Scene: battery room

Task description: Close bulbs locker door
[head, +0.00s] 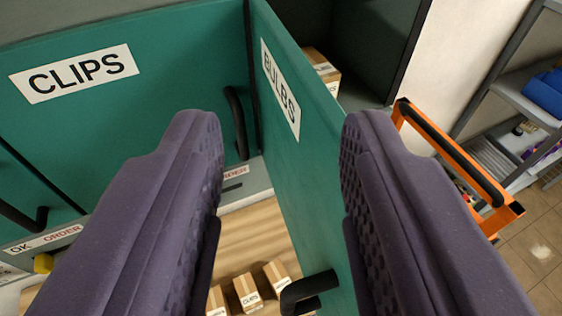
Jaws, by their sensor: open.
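The bulbs locker door (295,175) is a green panel with a white BULBS label, standing open and swung out toward me. Its dark handle (308,292) is low on the panel, at the bottom of the view. The bulbs locker's dark inside (375,45) shows to the right of the door, with a cardboard box (322,70) in it. My gripper (281,135) is open, with its two purple fingers on either side of the picture. The door panel runs between the fingers in the picture, and the right finger covers part of it. I cannot tell whether they touch.
The clips locker door (170,100) is shut on the left, with a dark handle (237,122). Several small boxes (247,292) sit on a wooden surface below. An orange-framed cart (460,165) and grey shelving with a blue bin (545,92) stand at right.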

